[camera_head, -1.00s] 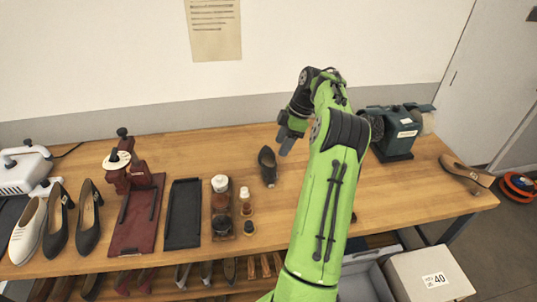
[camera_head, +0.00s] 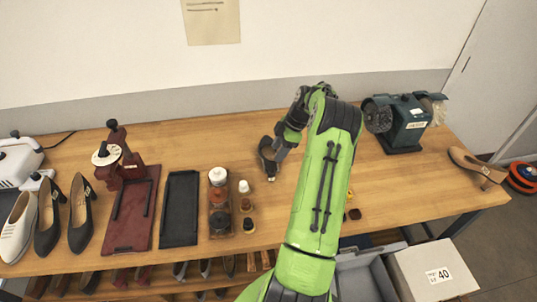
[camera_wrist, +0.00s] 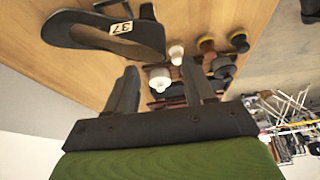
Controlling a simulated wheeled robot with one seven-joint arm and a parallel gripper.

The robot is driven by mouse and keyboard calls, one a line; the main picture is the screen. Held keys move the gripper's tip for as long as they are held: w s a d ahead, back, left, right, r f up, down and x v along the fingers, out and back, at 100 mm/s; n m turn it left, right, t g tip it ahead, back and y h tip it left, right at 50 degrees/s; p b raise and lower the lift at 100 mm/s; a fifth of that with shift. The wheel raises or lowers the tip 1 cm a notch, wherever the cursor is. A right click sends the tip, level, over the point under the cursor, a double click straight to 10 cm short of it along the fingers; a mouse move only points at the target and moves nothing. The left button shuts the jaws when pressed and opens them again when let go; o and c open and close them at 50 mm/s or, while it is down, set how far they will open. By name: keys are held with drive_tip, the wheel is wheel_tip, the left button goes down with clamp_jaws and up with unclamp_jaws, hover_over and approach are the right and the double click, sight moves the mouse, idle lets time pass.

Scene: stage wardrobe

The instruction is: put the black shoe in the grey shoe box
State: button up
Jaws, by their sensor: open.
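The black shoe (camera_head: 265,153) stands on the wooden table, partly hidden behind my gripper (camera_head: 278,158) in the head view. In the wrist view the shoe (camera_wrist: 85,32) lies at the upper left with a "37" label on it. My gripper (camera_wrist: 160,72) is open, and nothing shows between its fingers. The shoe is just past the left fingertip in that view; I cannot tell whether they touch. The grey shoe box (camera_head: 362,278) sits below the table's front edge, open at the top and partly hidden by my arm.
A white box labelled 40 (camera_head: 432,271) stands right of the grey box. Polish jars (camera_head: 220,200), a black tray (camera_head: 181,208) and a red shoe press (camera_head: 125,190) are left of the shoe. A green grinder (camera_head: 402,125) and brown shoe (camera_head: 476,167) are at right.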

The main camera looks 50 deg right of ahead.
sight(270, 164)
drive_tip(key=x, duration=0.4)
drive_tip(key=shift+w+f, duration=0.15)
drive_tip(key=shift+f, duration=0.1)
clamp_jaws()
